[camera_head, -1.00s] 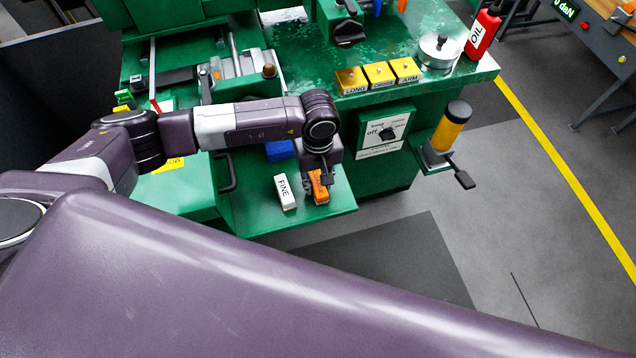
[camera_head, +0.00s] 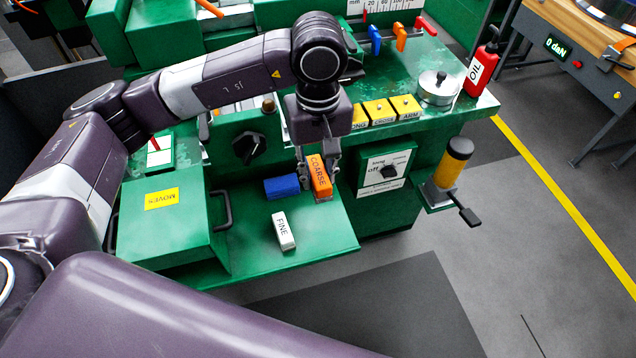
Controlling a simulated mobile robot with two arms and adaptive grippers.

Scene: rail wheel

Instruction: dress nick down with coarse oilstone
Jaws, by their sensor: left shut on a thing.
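The orange coarse oilstone (camera_head: 320,177), lettered COARSE, is held upright between the fingers of my left gripper (camera_head: 318,165). My left gripper is shut on it, above the right part of the green shelf (camera_head: 262,254). A gap between the stone's lower end and the shelf is hard to judge. The white fine stone (camera_head: 283,231), lettered FINE, lies on the shelf to the lower left. The nick cannot be made out in this view. My right gripper is not in view.
A blue block (camera_head: 282,188) lies on the shelf left of the coarse stone. Yellow blocks (camera_head: 379,112), a round metal pot (camera_head: 438,88) and a red oil bottle (camera_head: 481,68) stand on the green bench. A dial panel (camera_head: 388,172) and yellow cylinder (camera_head: 455,155) are to the right.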

